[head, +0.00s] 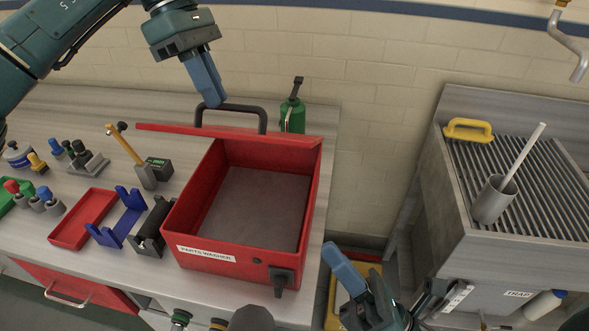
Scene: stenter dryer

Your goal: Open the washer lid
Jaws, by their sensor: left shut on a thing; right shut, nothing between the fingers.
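The parts washer (230,255) is a red open-topped box with a grey floor inside, on the bench. Its red lid (270,138) is up at the box's back edge and shows nearly edge-on as a thin strip. A dark lid handle (248,108) stands out behind it. My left gripper (214,102) comes down from above and is shut on the handle's left part; the fingertips partly hide the grip. My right gripper (336,257) is shut and empty, low at the right of the washer, beside the bench edge.
A green bottle (292,116) stands behind the washer. A red tray (83,218), a blue cradle (121,217), a black holder (153,228) and small tools crowd the left. A slatted sink (530,190) with a grey cup (493,200) stands right, across a gap.

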